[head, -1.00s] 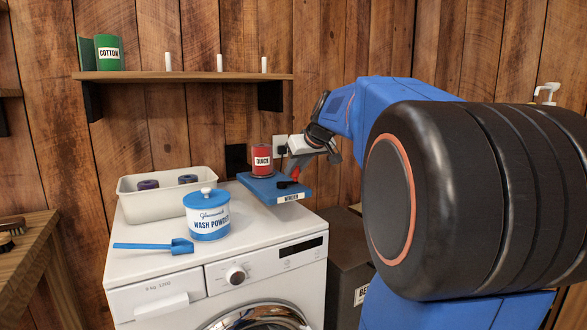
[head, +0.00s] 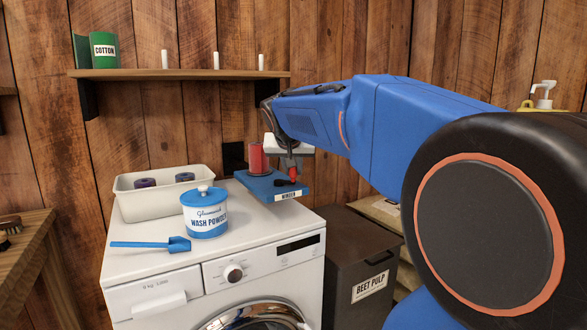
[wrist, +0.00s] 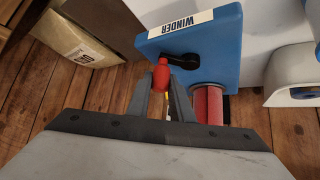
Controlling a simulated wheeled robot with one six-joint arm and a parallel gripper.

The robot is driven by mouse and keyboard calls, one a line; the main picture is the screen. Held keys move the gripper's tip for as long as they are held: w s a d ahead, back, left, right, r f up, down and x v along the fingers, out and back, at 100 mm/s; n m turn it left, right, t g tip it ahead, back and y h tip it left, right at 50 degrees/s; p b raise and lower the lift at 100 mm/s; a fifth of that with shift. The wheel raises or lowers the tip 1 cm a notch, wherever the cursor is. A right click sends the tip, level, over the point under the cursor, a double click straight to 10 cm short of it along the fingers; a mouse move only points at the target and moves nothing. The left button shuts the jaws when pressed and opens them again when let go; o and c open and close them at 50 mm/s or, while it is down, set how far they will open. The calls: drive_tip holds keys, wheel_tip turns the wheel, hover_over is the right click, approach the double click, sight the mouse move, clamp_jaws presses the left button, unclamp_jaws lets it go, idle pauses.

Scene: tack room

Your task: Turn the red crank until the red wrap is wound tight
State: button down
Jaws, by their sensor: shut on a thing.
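The blue winder (head: 262,190) stands at the back right corner of the washing machine, and its WINDER label shows in both views. In the wrist view the wrap (wrist: 208,105) is right of my fingers. The crank has a black arm (wrist: 181,60) and a red knob (wrist: 161,74). My gripper (wrist: 161,92) is shut on the red knob, with a finger on each side. In the head view my gripper (head: 292,171) is over the winder's right part. No loose wrap end is visible.
A wash powder tub (head: 206,220), a blue scoop (head: 150,244) and a white tray (head: 128,203) with dark rolls share the washer top (head: 150,268). A beet pulp bin (head: 345,255) stands right of the washer. A shelf (head: 180,74) is above.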

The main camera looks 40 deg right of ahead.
drive_tip(key=shift+s+a+m+g+h, duration=0.15)
drive_tip(key=shift+a+m+g+h, duration=0.2)
drive_tip(key=shift+m+g, duration=0.5)
drive_tip(key=shift+s+a+m+g+h, duration=0.15)
drive_tip(key=shift+a+m+g+h, duration=0.3)
drive_tip(key=shift+m, duration=0.75)
drive_tip(key=shift+s+a+m+g+h, duration=0.15)
drive_tip(key=shift+a+m+g+h, duration=0.15)
drive_tip(key=shift+m+g, duration=0.6)
drive_tip(key=shift+m, duration=0.25)
drive_tip(key=shift+f, duration=0.1)
drive_tip(key=c, duration=1.6)
unclamp_jaws()
drive_tip(key=shift+a, duration=0.15)
drive_tip(key=v, duration=1.7)
drive_tip(key=shift+a, duration=0.15)
drive_tip(key=shift+o, duration=0.2)
